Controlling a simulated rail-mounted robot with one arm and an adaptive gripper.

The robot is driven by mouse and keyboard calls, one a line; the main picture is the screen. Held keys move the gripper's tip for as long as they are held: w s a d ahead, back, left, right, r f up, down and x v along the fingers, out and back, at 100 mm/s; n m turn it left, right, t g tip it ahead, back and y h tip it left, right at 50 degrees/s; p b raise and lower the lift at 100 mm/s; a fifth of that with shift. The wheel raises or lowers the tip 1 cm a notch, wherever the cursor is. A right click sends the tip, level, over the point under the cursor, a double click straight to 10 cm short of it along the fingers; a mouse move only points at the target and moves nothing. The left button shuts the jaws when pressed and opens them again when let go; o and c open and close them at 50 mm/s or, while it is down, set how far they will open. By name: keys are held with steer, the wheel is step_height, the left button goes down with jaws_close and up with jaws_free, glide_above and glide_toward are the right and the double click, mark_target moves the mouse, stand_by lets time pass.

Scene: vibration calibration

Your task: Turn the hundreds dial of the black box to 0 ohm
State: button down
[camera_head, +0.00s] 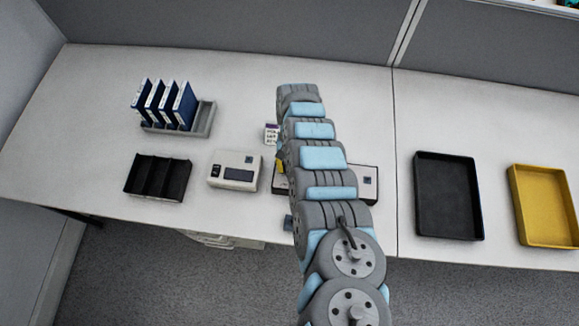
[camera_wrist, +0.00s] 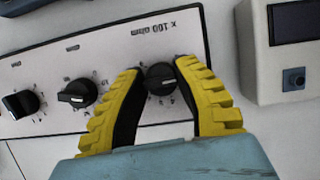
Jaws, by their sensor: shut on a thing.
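The black box shows in the wrist view as a white panel (camera_wrist: 100,50) with black sides and a row of black dials. The hundreds dial (camera_wrist: 160,78), under the label "x 100 Ohm", is at the right end of the row. My gripper (camera_wrist: 160,85) has its yellow-and-black fingers on both sides of this dial and is shut on it. Two more dials (camera_wrist: 78,94) (camera_wrist: 20,103) are to the left, clear of the fingers. The dial's scale marks are mostly hidden or too small to read. In the head view my arm covers most of the box (camera_head: 367,183).
A beige meter (camera_wrist: 287,85) stands close to the right of the box in the wrist view; it also shows in the head view (camera_head: 248,181). A black divided tray (camera_head: 157,190), a rack of blue binders (camera_head: 205,120), a black tray (camera_head: 476,200) and a yellow tray (camera_head: 545,240) stand farther off.

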steer(key=n+h, duration=0.1)
steer(key=n, duration=0.3)
steer(key=shift+n+h+b, duration=0.3)
steer(key=shift+h+b, duration=0.05)
steer(key=shift+h, duration=0.05)
steer(key=shift+n+t+h, duration=0.5)
steer(key=shift+n+h, duration=0.1)
steer(key=shift+n, duration=1.2)
steer(key=c, duration=0.7)
jaws_free()
steer(key=shift+c, duration=0.2)
steer(key=v, duration=1.2)
steer(key=shift+a+f, duration=0.1)
steer(key=shift+a, duration=0.05)
